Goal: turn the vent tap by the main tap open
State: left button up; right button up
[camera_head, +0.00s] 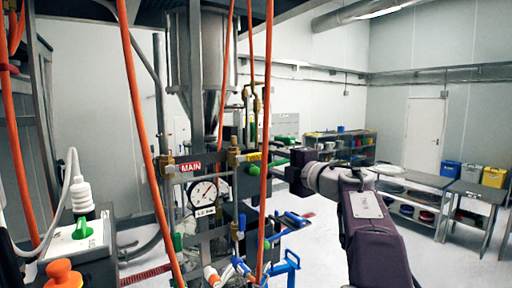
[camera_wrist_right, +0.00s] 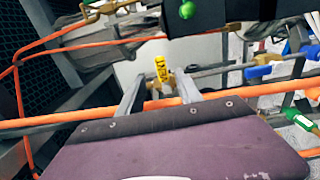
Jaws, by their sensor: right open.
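A red MAIN label (camera_head: 190,167) sits on the pipework above a round gauge (camera_head: 203,192), with brass fittings beside it. I cannot tell for sure which handle is the vent tap. My right gripper (camera_head: 291,174) is just right of the green handle. My left gripper is out of view.
Orange hoses (camera_head: 266,120) hang in front of the pipework, one close to my right gripper. Blue handles (camera_head: 291,219) stick out below. A steel hopper (camera_head: 200,60) stands above. Shelves and tables (camera_head: 420,178) stand at the far right, with open floor between.

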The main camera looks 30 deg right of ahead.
aim_at(257, 157)
jog(key=w+p, duration=0.1)
jog(key=w, duration=0.2)
jog(key=w+a+p, duration=0.1)
jog(key=w, duration=0.2)
jog(key=w+p, duration=0.2)
jog(key=w, duration=0.1)
jog(key=shift+w+a, duration=0.1)
jog(key=shift+a, duration=0.15)
jog(key=shift+w+d+f, duration=0.1)
jog(key=shift+w+d, duration=0.1)
jog(key=shift+d, duration=0.05)
jog(key=shift+s, duration=0.15)
jog(key=shift+a, duration=0.2)
grip_shut()
dwell(0.4)
